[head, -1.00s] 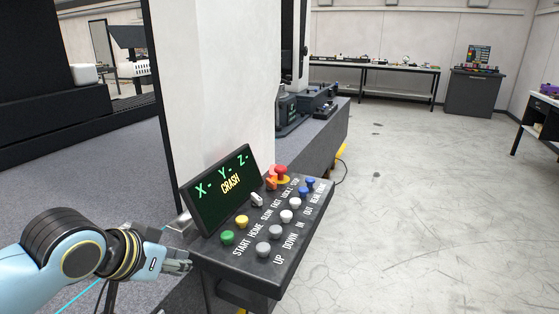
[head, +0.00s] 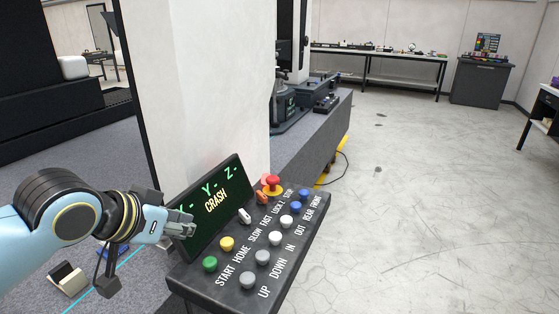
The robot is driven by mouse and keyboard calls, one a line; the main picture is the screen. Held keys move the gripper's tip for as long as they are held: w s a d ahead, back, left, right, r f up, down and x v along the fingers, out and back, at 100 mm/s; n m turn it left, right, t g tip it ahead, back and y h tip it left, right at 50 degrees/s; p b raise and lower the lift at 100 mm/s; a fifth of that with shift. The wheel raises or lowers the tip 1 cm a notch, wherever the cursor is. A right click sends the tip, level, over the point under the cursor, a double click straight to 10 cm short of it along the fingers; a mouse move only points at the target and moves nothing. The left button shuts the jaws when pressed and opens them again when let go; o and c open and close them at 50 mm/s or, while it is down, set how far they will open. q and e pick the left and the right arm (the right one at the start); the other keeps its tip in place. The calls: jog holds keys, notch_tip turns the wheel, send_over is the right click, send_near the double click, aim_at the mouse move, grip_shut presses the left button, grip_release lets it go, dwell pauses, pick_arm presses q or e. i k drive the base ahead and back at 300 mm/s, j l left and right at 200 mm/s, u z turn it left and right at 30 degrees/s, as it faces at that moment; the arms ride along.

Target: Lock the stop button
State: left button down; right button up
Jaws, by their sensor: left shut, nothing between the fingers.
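The red stop button (head: 272,183) stands on a yellow base at the far end of the black control panel (head: 215,284), by the STOP label. My left gripper (head: 188,229) is shut and empty. My right gripper is not in view.
The panel also carries a white switch (head: 244,215), green (head: 210,264) and yellow (head: 227,243) buttons, and several grey, white and blue ones. A white column (head: 205,90) rises behind the screen. The floor to the right is clear.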

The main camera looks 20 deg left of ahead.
aim_at(271, 181)
jog(key=i, duration=1.15)
